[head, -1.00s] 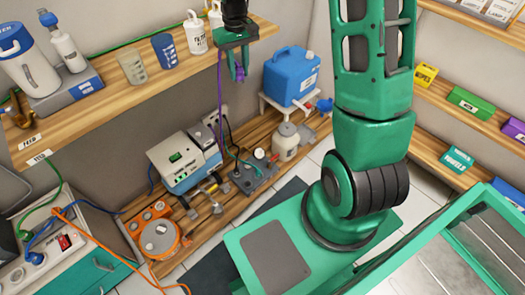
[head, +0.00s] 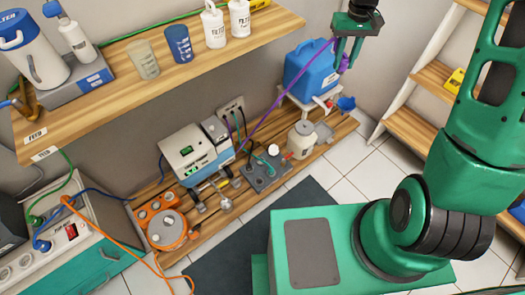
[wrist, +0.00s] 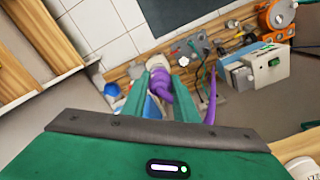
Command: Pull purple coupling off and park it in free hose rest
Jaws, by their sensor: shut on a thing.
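My gripper (head: 347,60) is at the top right of the head view, in front of the blue jug. It is shut on the purple coupling (head: 344,63). In the wrist view the purple coupling (wrist: 160,84) sits between the green fingertips. The purple hose (head: 285,93) runs from it down left to the lower bench, pulled nearly straight; part of it shows right of the fingers in the wrist view (wrist: 211,100). A grey block with hose fittings (head: 264,173) stands on the lower bench. I cannot tell which fitting is a free hose rest.
The blue jug (head: 305,68) on a white stand is close behind my gripper. A white bottle (head: 301,140), a grey-blue machine (head: 194,156) and an orange unit (head: 166,229) stand on the lower bench. The upper shelf (head: 180,75) overhangs at left. Tiled floor (head: 400,150) lies clear at right.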

